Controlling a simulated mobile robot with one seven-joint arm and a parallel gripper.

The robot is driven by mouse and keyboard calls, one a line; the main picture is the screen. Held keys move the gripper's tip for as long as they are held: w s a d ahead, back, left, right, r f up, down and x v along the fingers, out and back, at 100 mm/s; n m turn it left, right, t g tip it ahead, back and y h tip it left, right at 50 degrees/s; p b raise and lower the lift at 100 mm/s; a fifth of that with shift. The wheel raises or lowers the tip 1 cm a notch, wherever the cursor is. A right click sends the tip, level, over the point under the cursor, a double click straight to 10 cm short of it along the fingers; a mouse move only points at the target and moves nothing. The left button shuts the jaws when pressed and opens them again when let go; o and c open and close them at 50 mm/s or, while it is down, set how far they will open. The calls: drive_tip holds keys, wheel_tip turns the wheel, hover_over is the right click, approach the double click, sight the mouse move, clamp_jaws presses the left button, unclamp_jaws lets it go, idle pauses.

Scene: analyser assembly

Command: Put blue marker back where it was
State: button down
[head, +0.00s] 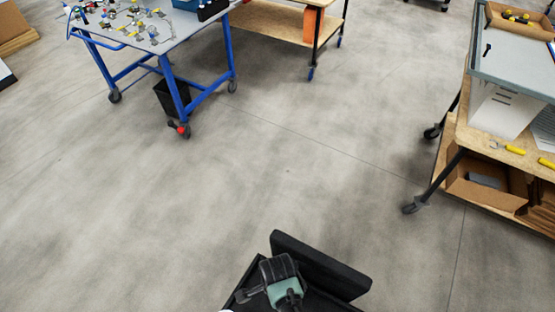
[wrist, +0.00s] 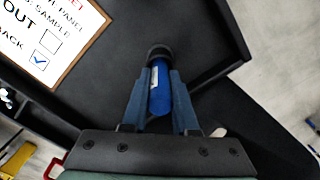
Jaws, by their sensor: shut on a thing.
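My gripper (wrist: 159,80) is shut on the blue marker (wrist: 160,98) in the wrist view. The marker lies between the two blue-grey fingers, with a dark end pointing away from the gripper. It is over a dark tray-like surface (wrist: 165,20); I cannot tell whether it touches it. A white board (wrist: 45,25) with a wooden frame lies at the upper left of the wrist view. It has an empty box beside "OUT" and a blue tick in the box beside "BACK". In the head view my arm's end (head: 285,288) shows at the bottom, and the marker cannot be made out.
A blue-framed table (head: 185,30) with small parts stands at the upper left, with a black bin (head: 172,97) below it. A wooden workbench (head: 470,135) with a cardboard box (head: 487,183) stands at the right. The grey floor between them is clear.

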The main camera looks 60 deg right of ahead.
drive_tip(key=shift+f, duration=0.15)
drive_tip(key=shift+f, duration=0.2)
drive_tip(key=c, duration=0.7)
unclamp_jaws()
drive_tip(key=shift+r, duration=0.1)
drive_tip(key=shift+r, duration=0.1)
wheel_tip(320, 180, up, 12)
drive_tip(key=shift+r, duration=0.1)
